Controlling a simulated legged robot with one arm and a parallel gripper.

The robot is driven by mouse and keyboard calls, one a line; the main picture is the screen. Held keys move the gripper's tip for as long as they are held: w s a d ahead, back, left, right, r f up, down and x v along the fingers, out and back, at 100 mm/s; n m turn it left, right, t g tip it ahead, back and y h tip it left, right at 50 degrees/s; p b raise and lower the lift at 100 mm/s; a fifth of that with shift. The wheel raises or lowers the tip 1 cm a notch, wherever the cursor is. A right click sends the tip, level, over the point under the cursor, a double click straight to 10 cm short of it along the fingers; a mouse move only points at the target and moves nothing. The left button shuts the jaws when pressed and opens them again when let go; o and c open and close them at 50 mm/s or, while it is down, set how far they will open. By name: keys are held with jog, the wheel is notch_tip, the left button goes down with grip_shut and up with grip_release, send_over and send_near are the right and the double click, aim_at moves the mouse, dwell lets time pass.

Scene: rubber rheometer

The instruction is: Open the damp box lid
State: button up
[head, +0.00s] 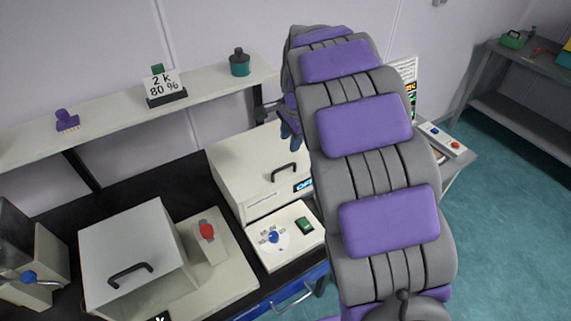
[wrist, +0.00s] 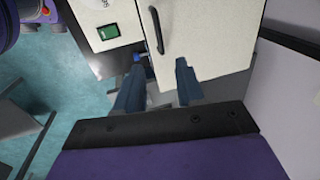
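Two pale boxes with black handles show in the head view: a nearer open-fronted one (head: 120,235) at the left, and a larger one (head: 245,160) in the middle. No readable label tells which is the damp box. The middle box's handle (head: 284,172) is on its front part, and also shows in the wrist view (wrist: 156,30). My gripper (head: 288,128) is at the right rear of the middle box, partly hidden by my arm. In the wrist view its fingers (wrist: 160,82) are apart and empty, close to the box's near edge, short of the handle. The lid looks shut.
A control panel (head: 270,250) with a blue knob and green switch (head: 305,224) lies before the middle box. A red knob (head: 207,231) stands beside the left box. A shelf (head: 205,88) above holds a sign (head: 162,85) and a dark bottle (head: 240,64). The wall is close behind.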

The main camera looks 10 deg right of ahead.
aim_at(286, 167)
jog(key=f, duration=0.4)
jog(key=w+f+b, duration=0.1)
jog(key=f, duration=0.2)
jog(key=w+f+b, duration=0.1)
jog(key=f, duration=0.3)
jog(key=shift+w+a+f, duration=0.1)
jog(key=shift+a+f, duration=0.2)
jog(key=shift+a, duration=0.05)
jog(key=shift+c, duration=0.3)
grip_shut()
